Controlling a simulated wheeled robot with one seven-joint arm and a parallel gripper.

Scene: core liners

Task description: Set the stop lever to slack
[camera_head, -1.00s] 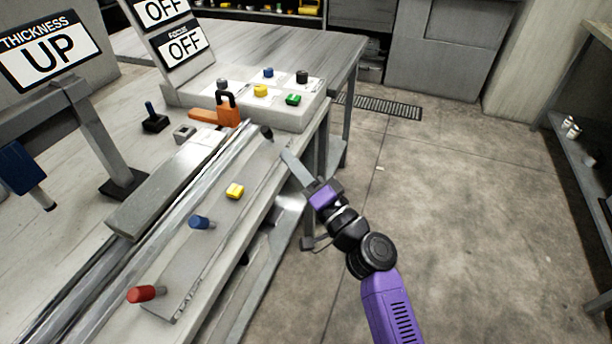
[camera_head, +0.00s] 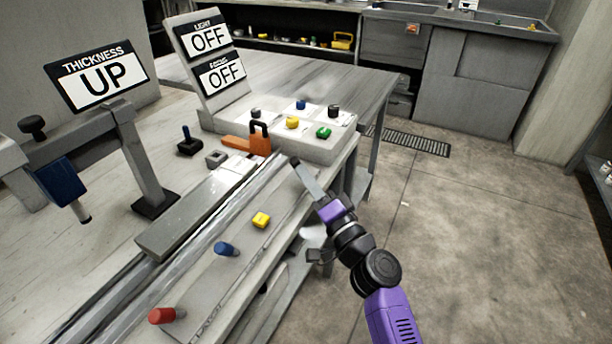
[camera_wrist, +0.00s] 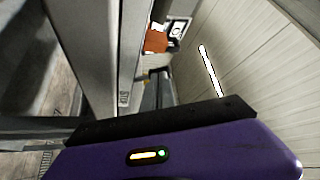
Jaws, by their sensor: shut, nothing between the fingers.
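I cannot tell for sure which part is the stop lever. The front panel (camera_head: 215,275) carries a red-tipped lever (camera_head: 166,315), a blue-tipped lever (camera_head: 227,249) and a yellow knob (camera_head: 261,220). Marks by the red lever are too small to read. A black-handled lever (camera_head: 188,143) stands upright farther back on the bench. My gripper (camera_head: 295,164) is shut and empty, near the far end of the front panel, apart from these levers. In the wrist view, the purple gripper housing (camera_wrist: 175,155) fills the bottom and no lever is clearly seen.
An orange part with a black padlock (camera_head: 259,141) stands beyond the rails. A button box (camera_head: 310,150) has coloured knobs; signs behind it read OFF. A THICKNESS UP sign (camera_head: 98,77) stands at left. Open floor (camera_head: 480,240) lies to the right.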

